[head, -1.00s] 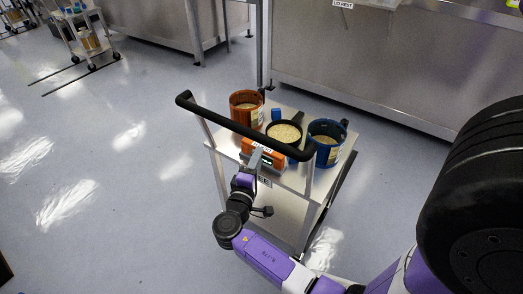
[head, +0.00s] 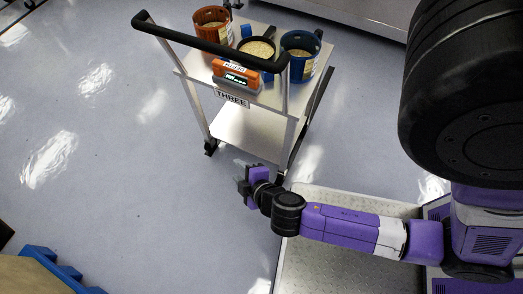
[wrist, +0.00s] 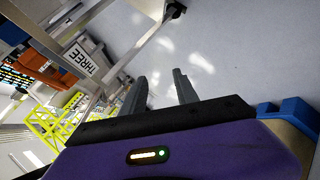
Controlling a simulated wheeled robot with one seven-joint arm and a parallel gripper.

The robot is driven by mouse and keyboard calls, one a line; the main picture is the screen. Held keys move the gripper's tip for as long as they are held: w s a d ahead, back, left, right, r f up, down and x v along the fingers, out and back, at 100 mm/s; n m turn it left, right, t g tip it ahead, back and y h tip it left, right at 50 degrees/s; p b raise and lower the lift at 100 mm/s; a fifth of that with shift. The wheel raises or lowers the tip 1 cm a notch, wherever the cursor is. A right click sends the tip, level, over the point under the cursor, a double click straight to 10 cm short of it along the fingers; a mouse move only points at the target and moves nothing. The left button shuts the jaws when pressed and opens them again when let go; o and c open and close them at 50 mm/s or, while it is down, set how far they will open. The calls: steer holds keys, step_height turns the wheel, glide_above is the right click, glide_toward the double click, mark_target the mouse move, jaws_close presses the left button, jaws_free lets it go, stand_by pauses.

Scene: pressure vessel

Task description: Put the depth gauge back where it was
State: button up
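The orange depth gauge (head: 236,74) with a dark lit display sits on the top shelf of a metal cart (head: 315,84) in the head view, at the near edge beside the handle. What looks like its orange body also shows in the wrist view (wrist: 42,68). My gripper (head: 242,184) is below and clear of the cart, near its front right leg. In the wrist view its two dark fingers (wrist: 158,82) stand apart with only floor between them, so it is open and empty.
A black handle (head: 205,43) overhangs the shelf. A "THREE" label (head: 232,98) hangs below it. Blue-edged furniture (head: 50,268) is lower left. Left floor is clear.

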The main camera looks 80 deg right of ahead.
steer(key=s+a+r+t+y, duration=0.2)
steer(key=s+a+r+y, duration=0.2)
steer(key=a, duration=0.3)
steer(key=s+a+r+m+t+y, duration=0.1)
steer(key=s+r+m+t, duration=0.1)
steer(key=r, duration=0.7)
steer(key=s+a+r+m+t+y, duration=0.2)
steer(key=s+r, duration=0.1)
steer(key=r, duration=0.6)
steer(key=shift+a+r+t, duration=0.15)
steer(key=shift+a+t, duration=0.15)
steer(key=shift+t, duration=0.1)
